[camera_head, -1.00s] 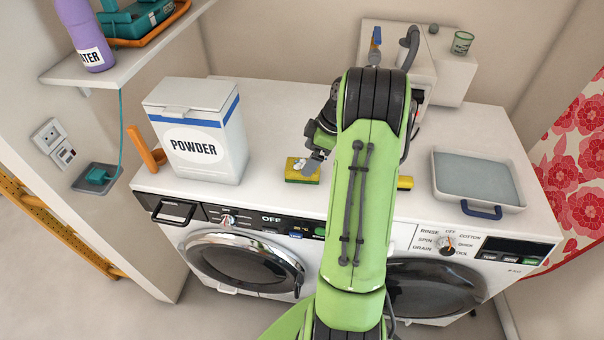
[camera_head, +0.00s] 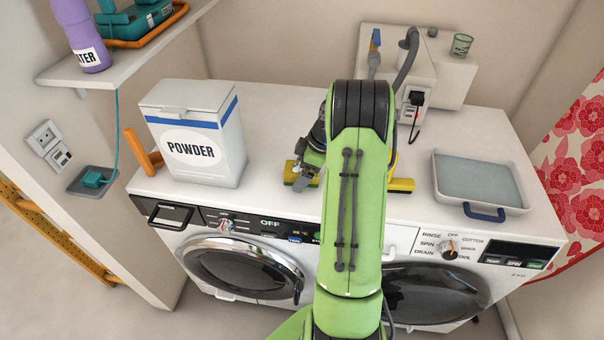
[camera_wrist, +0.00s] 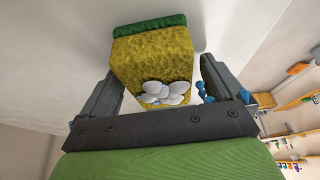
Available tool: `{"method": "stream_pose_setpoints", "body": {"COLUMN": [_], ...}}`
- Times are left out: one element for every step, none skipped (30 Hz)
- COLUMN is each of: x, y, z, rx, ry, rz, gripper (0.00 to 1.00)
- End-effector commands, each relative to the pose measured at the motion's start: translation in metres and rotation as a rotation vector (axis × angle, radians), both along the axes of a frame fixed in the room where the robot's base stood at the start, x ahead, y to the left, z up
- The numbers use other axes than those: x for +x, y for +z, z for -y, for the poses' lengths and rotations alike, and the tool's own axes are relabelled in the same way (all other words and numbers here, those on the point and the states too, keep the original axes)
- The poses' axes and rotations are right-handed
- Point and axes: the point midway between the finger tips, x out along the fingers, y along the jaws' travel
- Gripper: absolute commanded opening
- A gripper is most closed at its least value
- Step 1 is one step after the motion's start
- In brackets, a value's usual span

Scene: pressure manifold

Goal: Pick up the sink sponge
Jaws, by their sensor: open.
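The sponge (camera_head: 290,180) is yellow with a green layer and lies on the white worktop, right of the powder box; the arm and gripper partly hide it in the head view. In the wrist view the sponge (camera_wrist: 155,58) shows its yellow face, green edge at the top and white lumps with a bit of blue near the bottom. My gripper (camera_head: 303,174) is at the sponge in the head view. In the wrist view my gripper (camera_wrist: 162,82) is open, one finger on each side of the sponge. I cannot tell whether they touch it.
The powder box (camera_head: 196,135) stands left of the sponge. A yellow item (camera_head: 400,186) lies right of my arm, partly hidden. A grey tray (camera_head: 478,182) sits farther right. A white block with a socket (camera_head: 408,72) stands behind. The worktop behind the sponge is clear.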

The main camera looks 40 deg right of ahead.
Motion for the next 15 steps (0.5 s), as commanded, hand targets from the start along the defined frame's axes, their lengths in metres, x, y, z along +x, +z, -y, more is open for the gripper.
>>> {"method": "stream_pose_setpoints", "body": {"x": [0.0001,0.0001,0.0001,0.0000,0.0001,0.0001,0.0001,0.0000,0.0000,0.0000,0.0000,0.0000,0.0000,0.0000,0.0000], "y": [-0.0010,-0.0011,-0.0010,-0.0009,-0.0007,-0.0006,-0.0006,-0.0006,-0.0006,-0.0005,-0.0006,-0.0006,-0.0005,-0.0007,-0.0007], "z": [-0.0001,0.0001,-0.0001,0.0000,-0.0001,0.0000,0.0000,0.0000,0.0000,0.0000,0.0000,0.0000,0.0000,0.0000,0.0000], "rx": [0.000,0.000,0.000,0.000,0.000,0.000,0.000,0.000,0.000,0.000,0.000,0.000,0.000,0.000,0.000], "ry": [0.000,0.000,0.000,0.000,0.000,0.000,0.000,0.000,0.000,0.000,0.000,0.000,0.000,0.000,0.000], "rz": [0.000,0.000,0.000,0.000,0.000,0.000,0.000,0.000,0.000,0.000,0.000,0.000,0.000,0.000,0.000], "gripper": [0.96,0.96,0.96,0.96,0.96,0.96,0.96,0.96,0.91,0.87,0.82,0.76,0.71,0.67,0.60]}}
